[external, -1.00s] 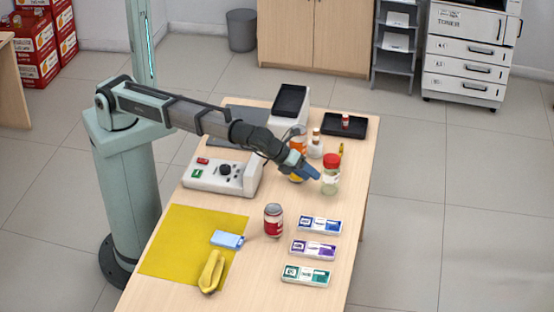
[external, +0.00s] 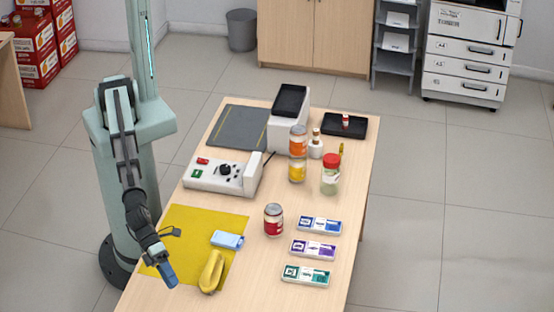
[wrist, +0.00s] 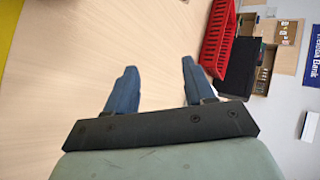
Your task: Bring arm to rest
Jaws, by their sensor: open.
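My gripper (external: 168,274) is at the near left of the counter, over the lower left corner of the yellow mat (external: 195,222). My arm is folded close to its column and points down toward the near edge. In the wrist view my gripper (wrist: 155,88) shows two blue fingers spread wide apart with nothing between them. Bare wood counter shows beyond the fingers.
A yellow banana-shaped thing (external: 211,272) and a light blue box (external: 227,239) lie right of my gripper. A red basket (wrist: 217,40) shows in the wrist view.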

